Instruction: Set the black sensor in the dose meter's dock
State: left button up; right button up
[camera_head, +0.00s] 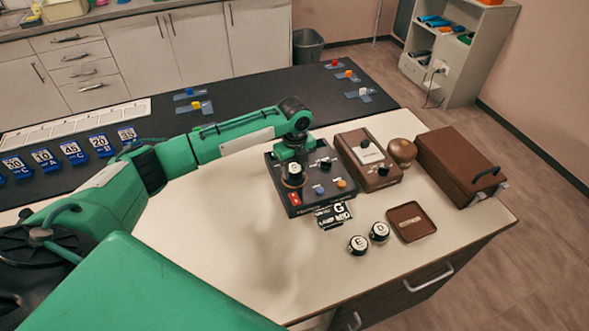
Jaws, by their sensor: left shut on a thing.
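My left gripper (293,158) comes down over the left part of a dark control box (309,205). It is shut on a small round piece with a pale lettered top (294,169), at a brownish round spot on the box. Whether that piece is seated or just above the box cannot be told. A brown meter (354,143) with a pale dial stands right of the box, with a black round part (383,170) on its front. I cannot tell if that part is the sensor or a knob. My right gripper is not in view.
Two black lettered caps (357,245) and a brown square tray (411,222) lie in front. A "G" label plate (333,215) sits at the box's front edge. A round brown object (402,152) and a brown case (461,165) stand right. The front left tabletop is clear.

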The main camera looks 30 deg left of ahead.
pick_arm(q)
jog(key=shift+f, duration=0.8)
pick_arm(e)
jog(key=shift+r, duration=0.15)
